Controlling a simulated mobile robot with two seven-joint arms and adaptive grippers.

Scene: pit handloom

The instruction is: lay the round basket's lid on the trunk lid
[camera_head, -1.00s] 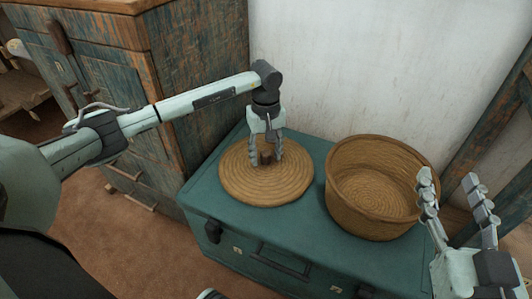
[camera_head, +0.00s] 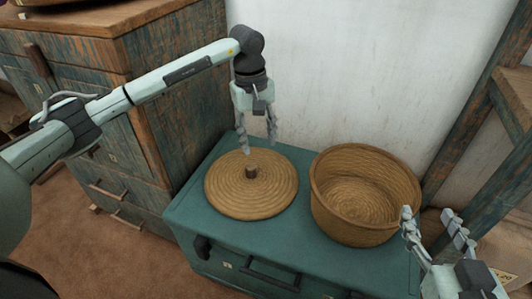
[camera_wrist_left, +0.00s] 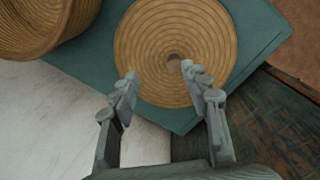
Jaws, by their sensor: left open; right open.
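The round woven lid (camera_head: 251,187) lies flat on the teal trunk lid (camera_head: 200,205), its small brown knob (camera_head: 251,171) upward. The lid also shows in the left wrist view (camera_wrist_left: 160,45). The round basket (camera_head: 362,200) stands open and empty on the trunk, right of the lid. My left gripper (camera_head: 259,146) is open and empty above the lid, clear of the knob. Its two fingers show spread apart in the left wrist view (camera_wrist_left: 164,83). My right gripper (camera_head: 434,213) is open and empty at the lower right, in front of the basket's right side.
A worn wooden drawer cabinet (camera_head: 170,90) stands left of the trunk. A white wall (camera_head: 330,80) rises behind it. A timber frame (camera_head: 485,110) stands at the right. The trunk's front has dark handles and latches.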

